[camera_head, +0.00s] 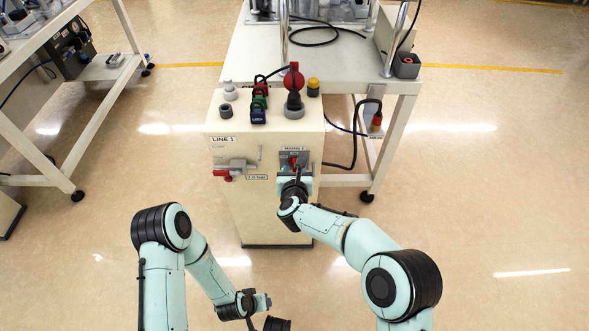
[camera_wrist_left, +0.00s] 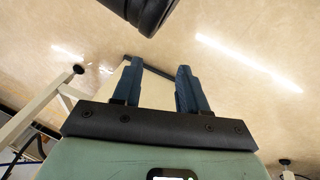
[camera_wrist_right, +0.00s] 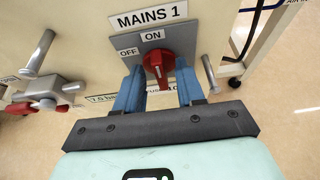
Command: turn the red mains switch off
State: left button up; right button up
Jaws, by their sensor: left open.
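The red mains switch (camera_wrist_right: 158,66) is a rotary handle on a grey plate under the MAINS 1 label. Its handle stands roughly upright beneath the ON mark; the OFF mark is to its left. In the head view the switch (camera_head: 293,162) shows on the cabinet front, just beyond my right gripper. My right gripper (camera_wrist_right: 160,84) is open, with one blue finger on each side of the handle's lower part and gaps visible. Whether a finger touches it I cannot tell. My left gripper (camera_wrist_left: 156,68) is open and empty, low and away from the cabinet.
The cream cabinet (camera_head: 235,205) also carries a red-handled valve (camera_head: 223,174) left of the switch. A grey post (camera_wrist_right: 210,74) stands close right of my right gripper. A bench (camera_head: 345,80) is behind.

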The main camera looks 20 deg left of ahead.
grip_shut()
pick_arm(q)
jog(key=shift+s+r, duration=0.1)
jog(key=shift+r, duration=0.05)
jog(key=s+f+g+b, duration=0.1)
jog(key=s+f+b, duration=0.1)
jog(key=s+f, duration=0.2)
jog(key=shift+s+a+f+g, duration=0.25)
jog(key=shift+a+f+g, duration=0.05)
jog(key=shift+a+g, duration=0.1)
pick_arm(e)
jog(key=shift+s+a+f+n+t+h, duration=0.2)
jog(key=shift+n+t+h, duration=0.7)
jog(key=shift+n, duration=1.35)
jog(key=shift+w+a+f+n+t+h, duration=0.1)
jog(key=shift+a+f+n+t+h, duration=0.2)
jog(key=shift+n+t+h, duration=1.3)
jog(key=shift+s+a+f+n+h, duration=0.1)
jog(key=shift+a+f+n+h, duration=0.2)
jog(key=shift+n, duration=2.65)
